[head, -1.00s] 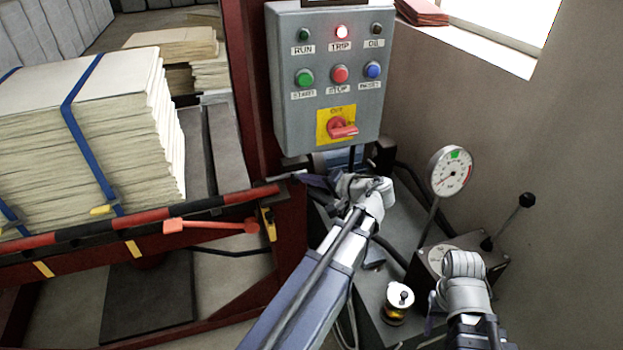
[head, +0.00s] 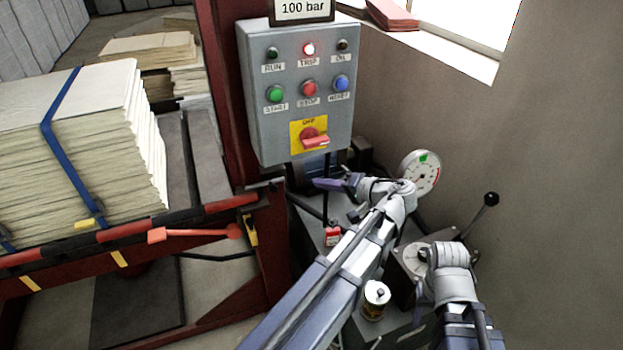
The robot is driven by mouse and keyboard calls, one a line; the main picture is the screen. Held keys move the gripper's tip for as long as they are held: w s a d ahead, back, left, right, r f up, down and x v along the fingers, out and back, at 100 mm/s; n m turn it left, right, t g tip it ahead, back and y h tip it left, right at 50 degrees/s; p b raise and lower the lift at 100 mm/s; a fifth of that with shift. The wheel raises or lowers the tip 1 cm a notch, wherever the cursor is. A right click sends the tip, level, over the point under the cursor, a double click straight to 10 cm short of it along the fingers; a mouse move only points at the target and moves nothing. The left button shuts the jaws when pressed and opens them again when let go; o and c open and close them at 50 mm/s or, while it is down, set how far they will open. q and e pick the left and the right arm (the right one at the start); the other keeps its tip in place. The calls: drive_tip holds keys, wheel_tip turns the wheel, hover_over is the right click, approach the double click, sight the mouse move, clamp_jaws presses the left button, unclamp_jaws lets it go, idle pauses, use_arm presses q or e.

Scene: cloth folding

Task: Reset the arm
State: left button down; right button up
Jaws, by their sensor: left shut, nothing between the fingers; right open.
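My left arm crosses the lower middle of the head view. Its gripper (head: 326,183) is shut and empty, pointing left just below the grey control box (head: 255,135). My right gripper (head: 422,296) is at the lower right beside the machine top; its fingers are partly hidden by its own wrist. The box carries a lit red TRIP lamp (head: 308,49), a green START button (head: 275,94), a red STOP button (head: 309,88), a blue RESET button (head: 341,83) and a red rotary switch (head: 314,138) on a yellow plate. Neither gripper appears to touch the box.
A red padlock-like item (head: 333,237) sits below my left gripper. A gauge (head: 420,172), a black-knobbed lever (head: 491,199) and a small can (head: 375,297) stand near my arms. A strapped sheet stack (head: 85,150) and red lever (head: 195,233) are left. A wall closes the right side.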

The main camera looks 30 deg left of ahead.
use_arm(q)
drive_tip(key=shift+s+d+r, duration=0.1)
drive_tip(key=shift+d, duration=0.3)
drive_tip(key=s+d+f+m+h+p, duration=0.1)
drive_tip(key=s+d+f+m+h, duration=0.1)
drive_tip(key=s+d+f+h, duration=0.2)
drive_tip(key=s+d+f+m+g+h, duration=0.1)
drive_tip(key=s+d+f+h, duration=0.3)
drive_tip(key=d, duration=0.7)
drive_tip(key=s+d+f+m+g+h+p, duration=0.1)
drive_tip(key=s+d+f+m+h, duration=0.2)
drive_tip(key=s+d, duration=0.4)
drive_tip(key=shift+s+d+f+h+p, duration=0.15)
drive_tip(key=shift+s+f+h+p, duration=0.2)
drive_tip(key=shift+f+h, duration=0.5)
